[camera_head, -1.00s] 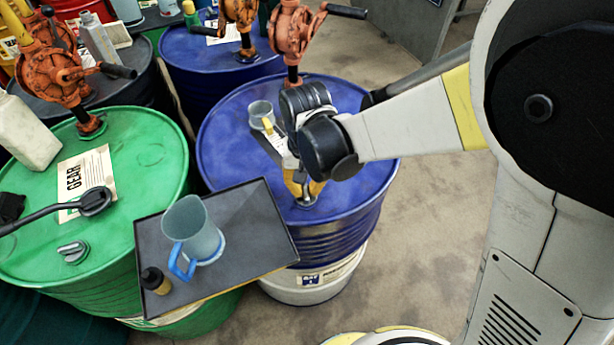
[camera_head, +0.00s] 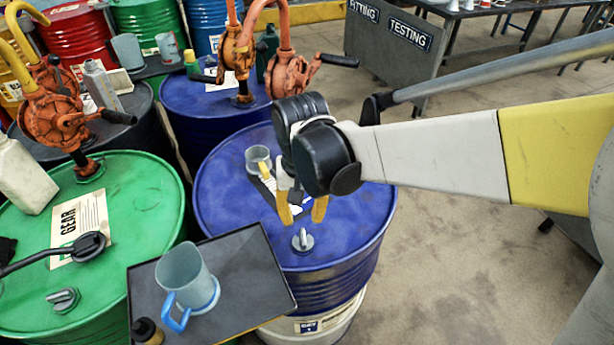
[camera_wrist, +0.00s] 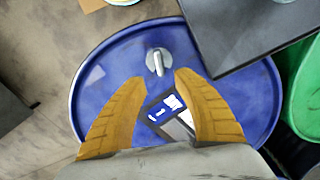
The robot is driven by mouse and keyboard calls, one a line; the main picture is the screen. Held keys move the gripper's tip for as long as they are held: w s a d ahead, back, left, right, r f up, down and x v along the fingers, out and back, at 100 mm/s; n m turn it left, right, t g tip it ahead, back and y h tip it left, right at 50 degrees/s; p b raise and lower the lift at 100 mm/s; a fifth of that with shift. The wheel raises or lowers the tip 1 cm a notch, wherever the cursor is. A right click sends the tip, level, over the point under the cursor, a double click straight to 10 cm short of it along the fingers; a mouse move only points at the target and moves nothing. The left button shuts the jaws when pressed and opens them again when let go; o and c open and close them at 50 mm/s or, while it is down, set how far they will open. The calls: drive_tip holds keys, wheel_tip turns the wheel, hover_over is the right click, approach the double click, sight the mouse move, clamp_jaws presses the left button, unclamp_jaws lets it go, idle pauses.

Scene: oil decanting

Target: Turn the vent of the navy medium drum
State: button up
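The navy drum (camera_head: 225,205) stands in the middle of the head view, and its lid fills much of the wrist view (camera_wrist: 108,62). Its grey vent (camera_head: 302,240) sits near the lid's front edge, with an upright grip fin. In the wrist view the vent (camera_wrist: 158,62) lies just beyond and between my yellow fingertips. My gripper (camera_head: 302,217) is open and empty, with its fingers pointing down. It is a little above and behind the vent, apart from it.
A dark tray (camera_head: 245,250) with a blue-handled jug (camera_head: 185,275) stands close at front left. A green drum (camera_head: 140,185) is left. Orange pumps (camera_head: 288,75) rise behind.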

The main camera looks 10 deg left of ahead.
sight(302, 233)
drive_tip(key=shift+r, duration=2.35)
